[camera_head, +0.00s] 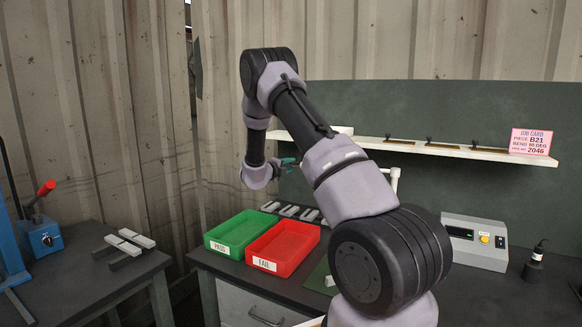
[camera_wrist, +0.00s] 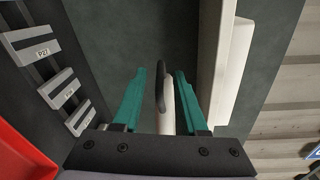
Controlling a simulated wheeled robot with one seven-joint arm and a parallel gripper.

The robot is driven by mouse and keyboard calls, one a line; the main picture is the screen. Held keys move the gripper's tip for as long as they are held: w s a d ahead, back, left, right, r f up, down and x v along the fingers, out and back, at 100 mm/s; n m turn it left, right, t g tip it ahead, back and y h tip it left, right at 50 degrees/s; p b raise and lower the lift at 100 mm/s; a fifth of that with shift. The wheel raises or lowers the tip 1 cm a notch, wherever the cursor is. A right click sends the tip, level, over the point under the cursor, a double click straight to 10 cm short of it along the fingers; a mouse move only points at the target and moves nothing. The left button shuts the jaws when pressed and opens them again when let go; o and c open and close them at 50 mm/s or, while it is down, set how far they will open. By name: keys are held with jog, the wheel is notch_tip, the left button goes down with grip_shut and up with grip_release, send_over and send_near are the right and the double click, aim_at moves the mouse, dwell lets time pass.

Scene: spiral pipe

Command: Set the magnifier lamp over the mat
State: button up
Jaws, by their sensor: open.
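In the head view a white upright piece (camera_head: 394,180), perhaps the lamp's stand, shows behind my arm. The lamp's head is not clearly seen. A green mat (camera_head: 317,279) lies on the bench, mostly hidden by my arm.
A green PASS tray (camera_head: 213,246) and a red FAIL tray (camera_head: 259,264) stand at the bench's left. Several grey blocks (camera_wrist: 49,84) lie behind them. A shelf (camera_head: 455,151) with a job card (camera_head: 531,142) runs along the back panel. A grey meter box (camera_head: 474,242) stands right.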

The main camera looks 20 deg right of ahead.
jog(key=shift+x, duration=1.05)
jog(key=shift+c, duration=0.4)
grip_shut()
jog(key=shift+f, duration=0.1)
